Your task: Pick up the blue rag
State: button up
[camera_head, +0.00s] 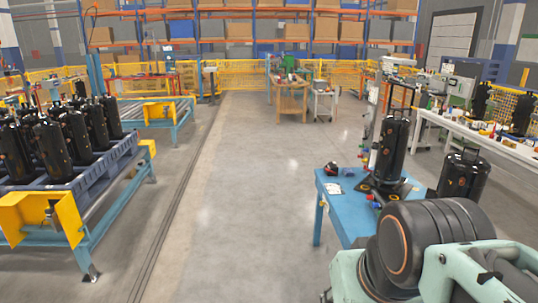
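A small blue-grey patch (347,172) lies on the blue table (336,207) at the right, beside a dark red-and-black item (331,169). It may be the blue rag, but it is too small to tell. No other blue rag can be made out. My arm shows at the bottom right, in front of the table's near part, and hides some of it. My gripper is not in view, and I cannot see its fingers.
A black compressor (392,148) stands on the blue table, and another (462,176) stands behind my arm. At the left, several black compressors stand on a blue pallet (95,172) on a conveyor. A white workbench (505,150) stands at right. The middle floor is clear.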

aim_at(347, 171)
jog(key=i, duration=2.35)
jog(key=i+z, duration=0.25)
jog(key=i, duration=0.3)
jog(key=i+j+z, duration=0.2)
jog(key=i, duration=0.3)
jog(key=i+j+z, duration=0.15)
jog(key=i+z, duration=0.15)
jog(key=z, duration=0.15)
jog(key=i+j+z, duration=0.55)
jog(key=z, duration=0.3)
jog(key=i+j+z, duration=0.15)
jog(key=j+z, duration=0.3)
jog(key=i+j+z, duration=0.1)
jog(key=j+z, duration=0.75)
jog(key=j, duration=0.35)
jog(key=k+j+z, duration=0.1)
jog(key=j+z, duration=0.25)
jog(key=j, duration=0.45)
